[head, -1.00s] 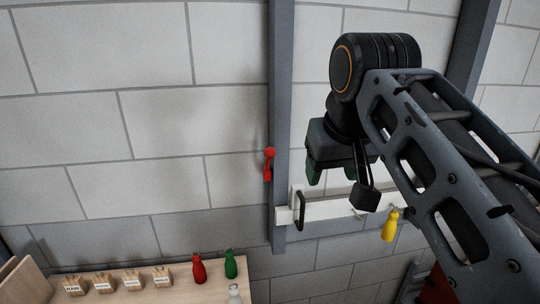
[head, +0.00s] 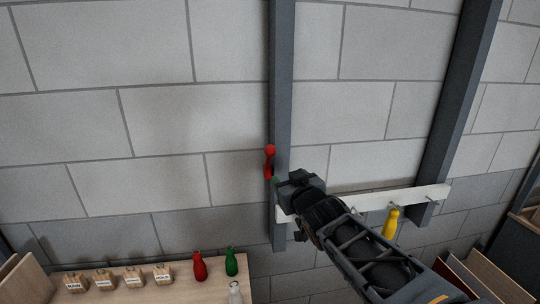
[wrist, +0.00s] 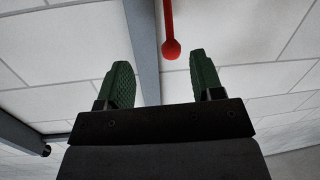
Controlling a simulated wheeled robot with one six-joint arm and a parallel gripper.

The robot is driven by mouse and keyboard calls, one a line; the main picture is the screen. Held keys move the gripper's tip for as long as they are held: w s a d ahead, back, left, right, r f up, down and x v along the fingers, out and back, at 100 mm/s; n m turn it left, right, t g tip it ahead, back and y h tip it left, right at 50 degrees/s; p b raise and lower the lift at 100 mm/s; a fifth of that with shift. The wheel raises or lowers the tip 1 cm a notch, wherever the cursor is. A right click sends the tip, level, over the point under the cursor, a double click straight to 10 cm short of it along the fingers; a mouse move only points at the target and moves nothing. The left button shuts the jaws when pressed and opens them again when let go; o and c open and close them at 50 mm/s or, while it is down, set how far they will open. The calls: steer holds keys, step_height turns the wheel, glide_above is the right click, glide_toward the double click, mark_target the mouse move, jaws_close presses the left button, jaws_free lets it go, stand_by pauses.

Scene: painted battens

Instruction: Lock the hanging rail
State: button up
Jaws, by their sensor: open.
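The white hanging rail (head: 415,196) runs across two grey posts, and its left part is mostly hidden behind my arm. A red lever (head: 269,162) with a round knob sits on the left post (head: 281,80), knob upward, just above the rail's left end. My gripper (head: 276,181) is beside the lever's lower part, with its fingers mostly hidden. In the wrist view my gripper (wrist: 160,75) is open, its green fingers apart and empty. There the red lever (wrist: 169,22) shows past the fingertips, its knob between them in the picture.
A yellow bottle (head: 391,223) hangs from the rail. A wooden table (head: 130,295) at lower left holds labelled wooden blocks (head: 133,276) and red (head: 199,267), green (head: 231,262) and white (head: 235,292) bottles. Wooden boards (head: 470,275) stand at lower right. The wall above is clear.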

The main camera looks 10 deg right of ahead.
mark_target(270, 154)
steer(key=shift+t+y, duration=0.5)
steer(key=w+a, duration=0.1)
steer(key=w, duration=0.3)
steer(key=w+a+r, duration=0.1)
steer(key=w, duration=0.3)
steer(key=w+a, duration=0.1)
steer(key=w, duration=0.2)
steer(key=shift+w+r, duration=0.4)
jaws_close()
